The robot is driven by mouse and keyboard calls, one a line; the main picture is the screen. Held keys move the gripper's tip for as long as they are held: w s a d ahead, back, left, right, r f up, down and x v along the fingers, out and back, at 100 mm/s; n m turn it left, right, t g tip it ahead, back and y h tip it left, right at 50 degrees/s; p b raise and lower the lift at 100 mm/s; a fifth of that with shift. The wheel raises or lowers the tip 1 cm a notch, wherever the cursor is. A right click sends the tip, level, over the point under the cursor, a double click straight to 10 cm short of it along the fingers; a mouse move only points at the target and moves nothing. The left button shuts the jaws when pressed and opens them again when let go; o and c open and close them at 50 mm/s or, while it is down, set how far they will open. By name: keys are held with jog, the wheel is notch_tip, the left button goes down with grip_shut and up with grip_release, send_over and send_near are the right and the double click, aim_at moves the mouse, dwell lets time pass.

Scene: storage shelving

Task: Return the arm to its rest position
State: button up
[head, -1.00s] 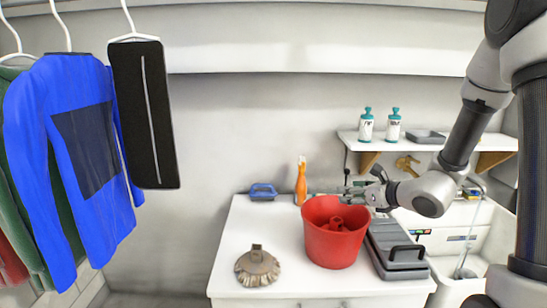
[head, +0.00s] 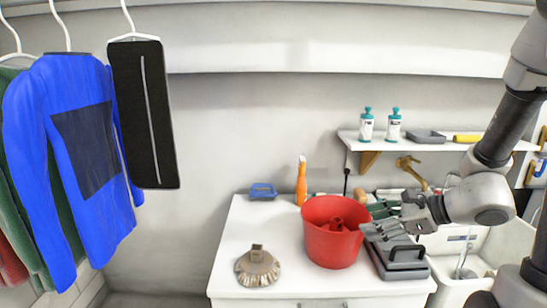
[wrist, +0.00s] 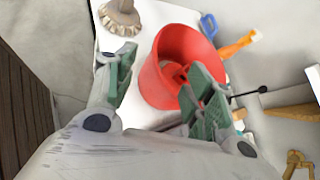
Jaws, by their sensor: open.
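My gripper (head: 372,229) is open and empty in the head view, just right of the red bucket (head: 322,247) and above the grey case (head: 400,262). In the wrist view its two green-padded fingers (wrist: 160,92) are spread apart, with the red bucket (wrist: 152,88) beyond and between them. The bucket stands upright on the white counter (head: 232,262) and has a red thing inside it. My arm comes in from the right side of the head view.
A brush head (head: 257,268), a blue-handled brush (head: 262,191) and an orange bottle (head: 301,182) stand on the counter. A shelf (head: 430,145) holds two teal-capped bottles. A sink (head: 470,262) lies at right. Clothes (head: 85,150) hang at left.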

jog(key=s+d+r+n+g+h, duration=0.2)
jog(key=s+d+n+g+h, duration=0.15)
jog(key=s+n, duration=0.45)
jog(key=s+d+r+n+g+h, duration=0.1)
jog(key=s+d+n+g+h, duration=0.2)
jog(key=s+n, duration=0.45)
jog(key=d+r+n+t+h, duration=0.2)
jog(key=d+r+n+t, duration=0.1)
jog(key=r+n, duration=0.4)
notch_tip(320, 180, up, 3)
jog(key=shift+s+d+r, duration=0.1)
jog(key=shift+s+d, duration=0.35)
jog(key=shift+d, duration=0.35)
jog(key=shift+h, duration=0.25)
